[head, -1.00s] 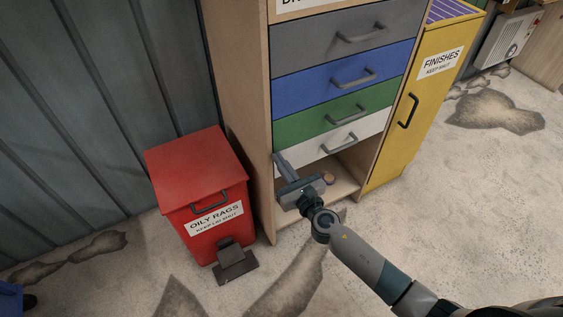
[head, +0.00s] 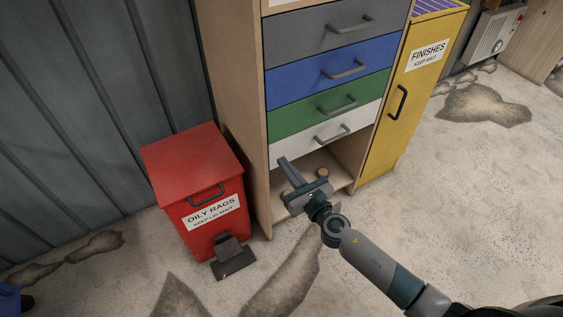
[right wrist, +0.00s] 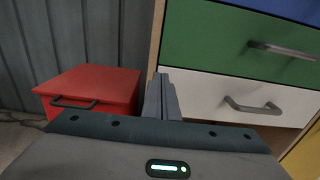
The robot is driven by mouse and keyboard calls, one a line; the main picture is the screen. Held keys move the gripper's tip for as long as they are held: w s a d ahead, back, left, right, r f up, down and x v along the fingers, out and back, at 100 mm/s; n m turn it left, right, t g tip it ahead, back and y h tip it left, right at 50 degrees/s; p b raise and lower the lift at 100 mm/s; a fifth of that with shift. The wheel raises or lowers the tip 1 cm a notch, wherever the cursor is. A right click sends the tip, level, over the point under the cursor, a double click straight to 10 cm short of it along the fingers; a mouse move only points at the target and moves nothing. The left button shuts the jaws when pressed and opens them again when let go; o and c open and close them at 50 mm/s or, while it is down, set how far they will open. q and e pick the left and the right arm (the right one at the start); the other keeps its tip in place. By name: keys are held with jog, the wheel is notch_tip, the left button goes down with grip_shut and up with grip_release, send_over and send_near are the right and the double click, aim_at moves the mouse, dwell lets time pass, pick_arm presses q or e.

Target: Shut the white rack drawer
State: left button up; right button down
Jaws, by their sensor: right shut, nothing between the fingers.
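The white drawer (head: 304,141) is the lowest drawer of the wooden rack, under the green one, with a grey bar handle (head: 332,134). Its front looks about level with the drawers above. It also shows in the right wrist view (right wrist: 215,97), to the right of the fingers. My right gripper (head: 284,163) is shut and empty, just in front of the drawer's lower left part and the open space below. I cannot tell whether the fingertips touch the drawer. In the right wrist view the fingers (right wrist: 162,98) stand together. My left gripper is not in view.
A red oily-rags bin (head: 195,180) with a pedal stands left of the rack. A yellow finishes cabinet (head: 408,100) stands right of it. A small round object (head: 322,172) sits in the open bottom space. The floor in front is mostly clear.

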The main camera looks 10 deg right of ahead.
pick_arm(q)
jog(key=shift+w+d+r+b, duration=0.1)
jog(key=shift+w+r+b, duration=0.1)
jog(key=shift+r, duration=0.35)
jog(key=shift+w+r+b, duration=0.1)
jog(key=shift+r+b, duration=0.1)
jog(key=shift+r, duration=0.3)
pick_arm(e)
jog(key=v, duration=0.7)
jog(key=shift+s, duration=0.4)
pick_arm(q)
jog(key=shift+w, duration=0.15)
pick_arm(e)
jog(key=shift+d+r, duration=0.1)
